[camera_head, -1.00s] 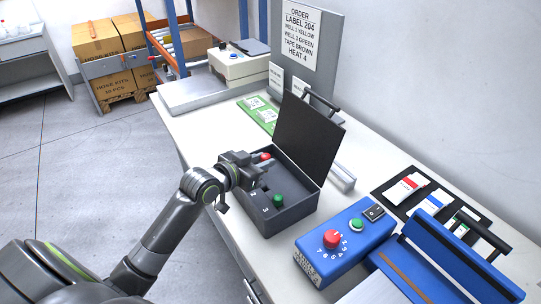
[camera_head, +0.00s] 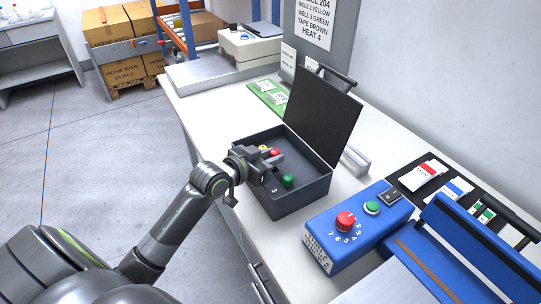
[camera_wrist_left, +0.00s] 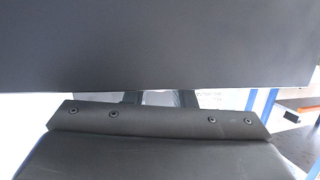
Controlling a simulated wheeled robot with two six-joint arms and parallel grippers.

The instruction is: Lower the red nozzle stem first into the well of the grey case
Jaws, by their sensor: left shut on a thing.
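The grey case (camera_head: 298,207) stands open on the bench, its dark lid (camera_head: 322,115) raised at the back. My left gripper (camera_head: 272,158) is inside the case opening, shut on the red nozzle (camera_head: 275,153). The red top shows at the fingertips; its stem and the well under it are hidden. A yellow nozzle (camera_head: 263,148) shows just behind the gripper. A green nozzle (camera_head: 288,180) sits in the case nearer the front, by a mark "3". In the left wrist view the lid (camera_wrist_left: 160,45) fills the upper part; the fingertips and the nozzle are not seen there. My right gripper is not in view.
A blue control box (camera_head: 360,232) with a red knob stands right of the case. A blue device (camera_head: 480,245) and a dark rack of labelled cards (camera_head: 430,170) lie further right. A green board (camera_head: 268,97) lies behind the case. An order sign (camera_head: 318,30) stands at the back.

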